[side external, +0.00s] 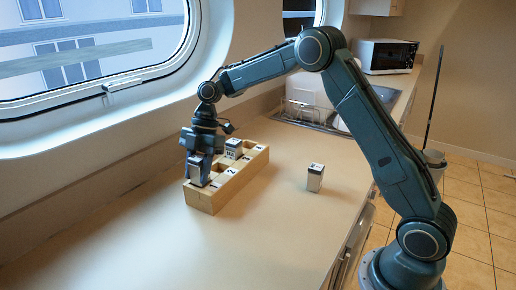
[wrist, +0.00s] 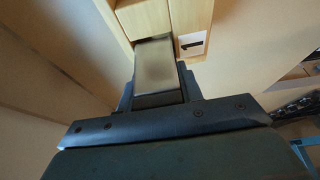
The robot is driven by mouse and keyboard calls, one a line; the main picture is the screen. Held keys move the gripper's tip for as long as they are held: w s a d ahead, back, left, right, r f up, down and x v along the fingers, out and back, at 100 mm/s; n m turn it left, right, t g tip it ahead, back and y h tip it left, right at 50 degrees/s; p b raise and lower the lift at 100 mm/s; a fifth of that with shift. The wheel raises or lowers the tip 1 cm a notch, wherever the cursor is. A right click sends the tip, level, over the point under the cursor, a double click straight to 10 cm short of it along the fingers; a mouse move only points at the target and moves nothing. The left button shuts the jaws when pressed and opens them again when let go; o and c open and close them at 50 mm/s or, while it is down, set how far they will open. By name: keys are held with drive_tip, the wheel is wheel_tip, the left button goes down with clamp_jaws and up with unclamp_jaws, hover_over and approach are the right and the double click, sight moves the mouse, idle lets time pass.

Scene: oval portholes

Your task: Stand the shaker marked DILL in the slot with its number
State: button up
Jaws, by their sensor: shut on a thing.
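The wooden rack (side external: 232,186) stands on the counter, with numbered slots along it. My gripper (side external: 199,168) points down over its near end and is shut on a shaker (side external: 195,181). In the wrist view the held shaker's grey top (wrist: 155,63) sits between the fingers, beside the number 1 label (wrist: 191,44). Its lower end is at slot 1; I cannot tell how deep it sits. Its name is hidden. A second shaker (side external: 234,148) stands in the rack farther back. A third shaker (side external: 315,178) stands upright on the counter to the right; its marking is too small to read.
The window wall (side external: 150,130) runs close behind the rack on the left. A dish rack (side external: 305,113) and a microwave (side external: 388,56) are at the back. The counter in front of the rack is clear.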

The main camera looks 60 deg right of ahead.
drive_tip(key=shift+f, duration=0.45)
drive_tip(key=shift+r, duration=1.05)
idle(0.9)
drive_tip(key=shift+f, duration=1.05)
idle(1.6)
drive_tip(key=shift+r, duration=1.05)
idle(0.8)
drive_tip(key=shift+f, duration=0.3)
idle(0.8)
